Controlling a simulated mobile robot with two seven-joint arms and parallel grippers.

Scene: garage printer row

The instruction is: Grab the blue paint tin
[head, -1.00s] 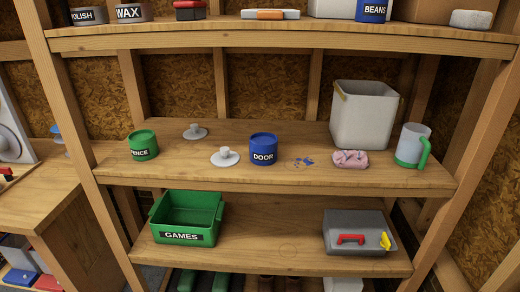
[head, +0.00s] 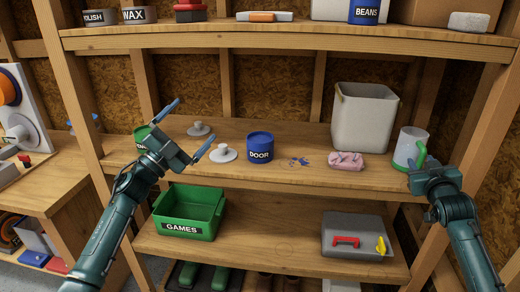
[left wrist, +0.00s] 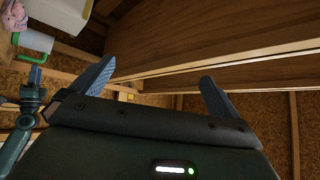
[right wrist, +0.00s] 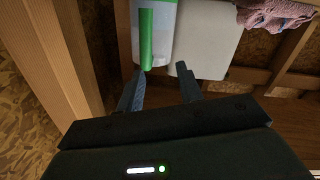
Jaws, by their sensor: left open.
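The blue paint tin (head: 260,147), labelled DOOR, stands upright with its lid on, on the middle shelf in the head view. My left gripper (head: 189,128) is open and empty, left of the tin and apart from it. It hides part of a green tin (head: 140,132) behind it. In the left wrist view the left fingers (left wrist: 158,72) are spread wide with nothing between them; the blue tin does not show there. My right gripper (head: 424,168) is by the white and green mug (head: 404,150) at the shelf's right end. Its fingers (right wrist: 160,70) stand apart in the right wrist view, empty.
Two grey knobbed discs (head: 223,153) lie left of the tin. Blue spots (head: 299,161), a pink cloth (head: 346,161) and a white bin (head: 364,118) are to its right. The upper shelf (head: 290,38) hangs above; a green GAMES crate (head: 187,212) and grey toolbox (head: 356,238) sit below.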

